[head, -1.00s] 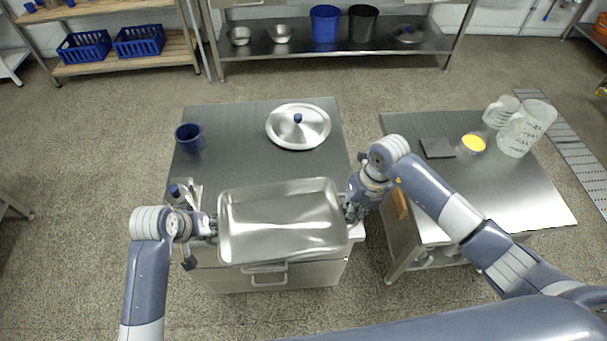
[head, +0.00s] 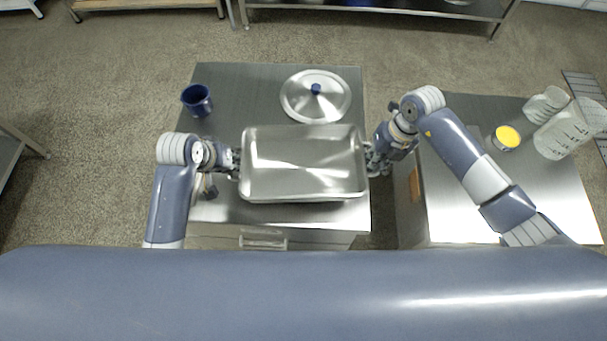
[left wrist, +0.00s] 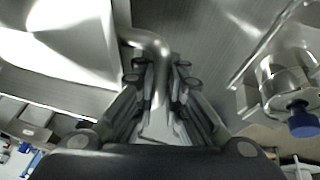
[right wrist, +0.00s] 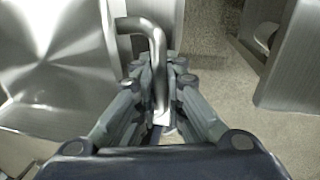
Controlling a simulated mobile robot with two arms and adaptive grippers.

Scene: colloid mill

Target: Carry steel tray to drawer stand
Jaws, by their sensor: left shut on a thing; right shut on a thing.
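The steel tray (head: 303,165) is a shallow rectangular pan, held level between my two grippers over the drawer stand. My left gripper (head: 232,160) is shut on the tray's left handle, a bent steel bar that shows between the fingers in the left wrist view (left wrist: 160,75). My right gripper (head: 373,160) is shut on the right handle, which shows in the right wrist view (right wrist: 155,60). The drawer stand (head: 225,85) has a steel top and a front drawer handle (head: 263,240). The tray hides part of its top; I cannot tell whether they touch.
On the stand's top, a lid with a blue knob (head: 315,95) lies behind the tray and a blue mug (head: 197,100) stands at back left. A second steel table (head: 480,215) at right holds a yellow-topped container (head: 507,138) and clear jugs (head: 565,130). A gap separates the two.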

